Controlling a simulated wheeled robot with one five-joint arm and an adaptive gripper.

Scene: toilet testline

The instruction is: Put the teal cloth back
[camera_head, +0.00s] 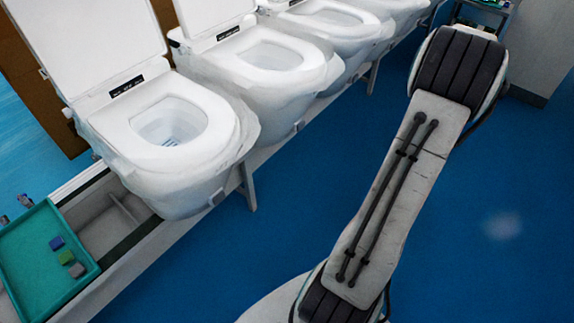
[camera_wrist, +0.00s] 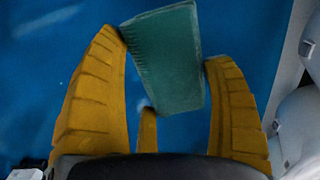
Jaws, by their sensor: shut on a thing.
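In the wrist view the teal cloth (camera_wrist: 168,62) is a flat, stiff-looking piece between the yellow fingers of my gripper (camera_wrist: 165,75). The left finger meets its upper left edge and the right finger is at its right edge. My gripper is shut on it, and a third yellow finger shows below it. Blue floor lies behind the cloth. In the head view my arm reaches toward the upper right, and neither my gripper nor the cloth can be seen there.
In the head view a row of toilets (camera_head: 172,125) with raised lids stands on a long bench. A teal tray (camera_head: 32,262) with several small blocks sits at the lower left. A cart (camera_head: 482,14) stands at the top right. Blue floor (camera_head: 470,235) is clear.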

